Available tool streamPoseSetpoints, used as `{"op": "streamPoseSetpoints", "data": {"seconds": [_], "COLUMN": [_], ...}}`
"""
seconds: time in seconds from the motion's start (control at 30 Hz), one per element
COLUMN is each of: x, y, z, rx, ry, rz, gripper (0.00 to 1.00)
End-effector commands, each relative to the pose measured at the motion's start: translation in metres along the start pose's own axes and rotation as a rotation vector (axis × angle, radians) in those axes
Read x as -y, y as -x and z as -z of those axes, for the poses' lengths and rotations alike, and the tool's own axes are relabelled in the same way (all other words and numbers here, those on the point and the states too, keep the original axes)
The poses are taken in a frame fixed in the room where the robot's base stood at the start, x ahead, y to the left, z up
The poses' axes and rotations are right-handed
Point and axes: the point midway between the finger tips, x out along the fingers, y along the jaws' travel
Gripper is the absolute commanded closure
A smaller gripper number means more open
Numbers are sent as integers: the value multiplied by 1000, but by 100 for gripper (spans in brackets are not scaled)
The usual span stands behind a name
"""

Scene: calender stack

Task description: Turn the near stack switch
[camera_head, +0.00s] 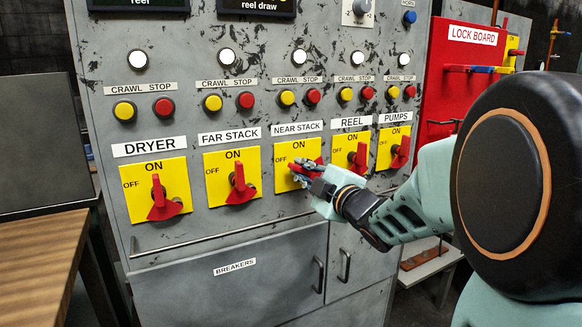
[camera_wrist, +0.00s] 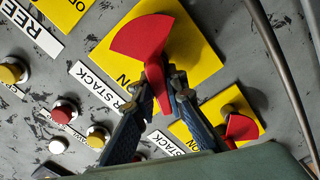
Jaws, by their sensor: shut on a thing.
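The near stack switch is a yellow plate (camera_head: 283,183) with a red handle (camera_wrist: 142,38), under the NEAR STACK label (camera_head: 297,128). My gripper (camera_head: 304,172) is at this plate, and its fingers cover part of the handle in the head view. In the wrist view, my gripper (camera_wrist: 165,82) is shut on the handle's narrow end, one finger on each side. The wide fan-shaped end sticks out past the fingertips. The handle is tilted, with its narrow end toward the OFF side, unlike the upright neighbouring handles.
The far stack handle (camera_head: 239,186) is close on the left and the reel handle (camera_head: 358,158) on the right. Yellow and red buttons (camera_head: 312,96) stick out above. A thin rail (camera_head: 220,236) crosses the cabinet below. A red lock board (camera_head: 455,85) is at the right.

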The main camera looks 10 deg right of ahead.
Motion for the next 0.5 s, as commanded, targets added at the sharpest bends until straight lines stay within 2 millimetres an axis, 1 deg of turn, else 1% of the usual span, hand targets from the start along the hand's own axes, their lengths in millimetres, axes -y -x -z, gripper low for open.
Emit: {"op": "streamPoseSetpoints", "data": {"seconds": [0.03, 0.5], "x": [-3, -10], "y": [0, 0], "z": [2, -1], "rx": [-1, 0], "ry": [-46, -493], "rz": [1, 1], "gripper": [100, 100]}}
